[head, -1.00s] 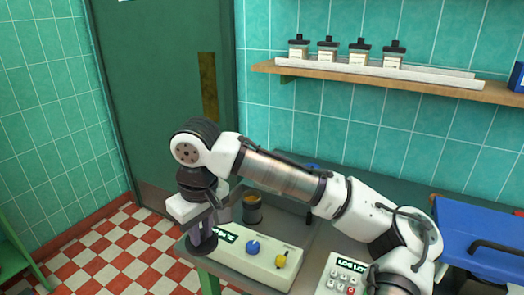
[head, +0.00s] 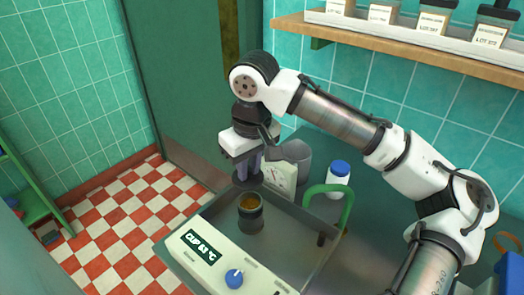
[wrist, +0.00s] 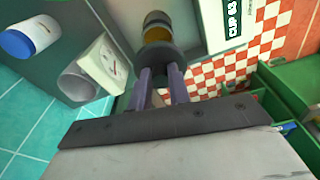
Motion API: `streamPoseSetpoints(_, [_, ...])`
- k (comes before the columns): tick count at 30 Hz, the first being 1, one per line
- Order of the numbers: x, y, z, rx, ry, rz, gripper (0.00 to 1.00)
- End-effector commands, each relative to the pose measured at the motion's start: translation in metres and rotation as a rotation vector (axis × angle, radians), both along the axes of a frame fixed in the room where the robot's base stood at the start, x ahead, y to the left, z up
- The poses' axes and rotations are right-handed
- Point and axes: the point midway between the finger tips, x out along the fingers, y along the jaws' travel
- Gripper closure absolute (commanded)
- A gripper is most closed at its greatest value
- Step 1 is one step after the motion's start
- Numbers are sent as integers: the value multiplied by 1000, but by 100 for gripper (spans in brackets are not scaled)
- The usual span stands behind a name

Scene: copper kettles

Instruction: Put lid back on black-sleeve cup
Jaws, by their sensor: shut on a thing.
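The black-sleeve cup (head: 250,212) stands upright and uncovered on the grey tray-like worktop, with amber-brown liquid showing inside. In the wrist view, the cup (wrist: 157,26) is just beyond the lid. My gripper (head: 248,176) points down with its purple fingers shut on the dark round lid (head: 247,182). The lid (wrist: 166,58) also shows at the fingertips in the wrist view. In the head view the lid appears just behind and above the cup's rim, apart from it; the exact height gap is hard to tell.
A cream panel with a cup temperature display (head: 202,247) and blue knob (head: 234,276) lies in front of the cup. Behind are a dial box (head: 281,178), a grey container (head: 297,158), a blue-capped white jar (head: 338,178) and a green handle (head: 335,195).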

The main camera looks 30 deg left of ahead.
Motion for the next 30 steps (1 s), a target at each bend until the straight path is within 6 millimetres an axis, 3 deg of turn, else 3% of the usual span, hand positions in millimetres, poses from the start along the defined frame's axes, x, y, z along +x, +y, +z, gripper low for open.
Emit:
streamPoseSetpoints(8, [0, 0, -9, 0, -1, 0, 100])
streamPoseSetpoints(24, [0, 0, -55, 1, 2, 0, 100])
streamPoseSetpoints(30, [0, 0, -64, 0, 0, 0, 100])
